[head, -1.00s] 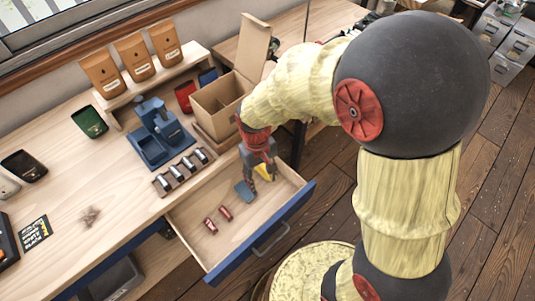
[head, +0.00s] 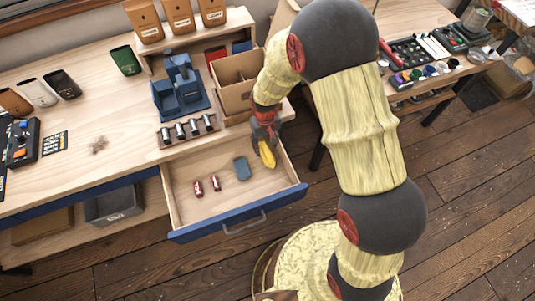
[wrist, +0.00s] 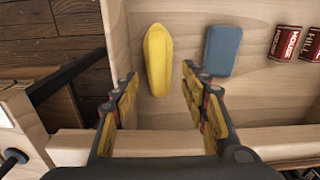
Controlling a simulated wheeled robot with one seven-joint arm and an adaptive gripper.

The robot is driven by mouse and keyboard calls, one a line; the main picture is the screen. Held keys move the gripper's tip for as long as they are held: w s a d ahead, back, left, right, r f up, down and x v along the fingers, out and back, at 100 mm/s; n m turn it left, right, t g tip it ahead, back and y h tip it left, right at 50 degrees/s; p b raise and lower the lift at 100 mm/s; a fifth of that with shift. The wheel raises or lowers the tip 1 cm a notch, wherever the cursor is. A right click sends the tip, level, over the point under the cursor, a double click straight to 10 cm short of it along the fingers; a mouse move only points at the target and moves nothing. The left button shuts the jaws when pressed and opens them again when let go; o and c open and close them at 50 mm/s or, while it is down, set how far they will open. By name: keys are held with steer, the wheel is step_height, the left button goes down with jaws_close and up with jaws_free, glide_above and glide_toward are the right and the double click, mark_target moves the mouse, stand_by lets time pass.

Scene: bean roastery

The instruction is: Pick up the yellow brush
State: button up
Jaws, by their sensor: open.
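The yellow brush (wrist: 158,60) lies in the open drawer in the wrist view, near the drawer's side wall, with its near end at the mouth of my gripper (wrist: 158,88). My gripper is open, with one finger on each side of that end and nothing held. In the head view the yellow brush (head: 267,153) shows just below my gripper (head: 265,135), which partly covers it. Whether the fingers touch the brush cannot be told.
A blue block (wrist: 222,50) lies close beside the right finger, and two red cans (wrist: 287,42) lie further right. The drawer wall (wrist: 118,40) is close on the left.

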mark_target(266, 151)
step_height(266, 151, down, 5)
steer(key=shift+d+f+b, duration=0.1)
steer(key=shift+f+b, duration=0.1)
steer(key=shift+b, duration=0.65)
steer(key=c, duration=0.3)
steer(key=c, duration=0.7)
steer(key=shift+r, duration=0.15)
